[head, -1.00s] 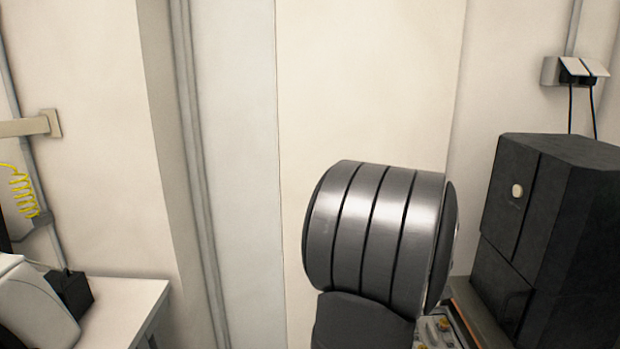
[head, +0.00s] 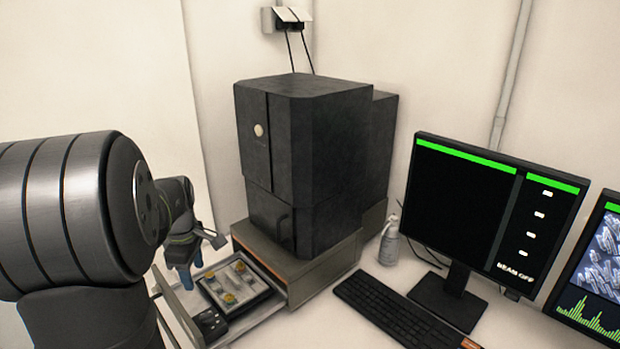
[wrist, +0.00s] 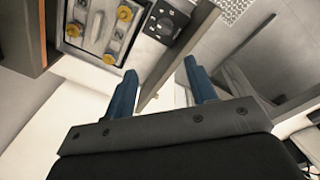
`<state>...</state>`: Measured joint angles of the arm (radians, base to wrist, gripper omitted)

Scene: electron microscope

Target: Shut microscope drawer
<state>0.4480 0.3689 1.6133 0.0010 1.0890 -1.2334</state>
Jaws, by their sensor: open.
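The microscope (head: 310,150) is a tall dark box on a brown-grey base (head: 325,270) in the head view. Its drawer (head: 262,316) is pulled out from the base toward the lower left and holds a tray (head: 268,292) with brass-coloured knobs. My gripper (head: 183,277), with blue fingers, points down beside the drawer's outer end. In the wrist view the two fingers (wrist: 162,86) are apart with nothing held. The drawer's grey end panel (wrist: 180,57) runs slantwise beyond them, with the tray (wrist: 103,28) on its left. I cannot tell whether a finger touches the panel.
A keyboard (head: 385,312), a spray bottle (head: 389,243) and a monitor reading BEAM OFF (head: 490,205) stand on the white bench right of the microscope. A second screen (head: 598,270) is at the far right. A wall stands close behind the microscope.

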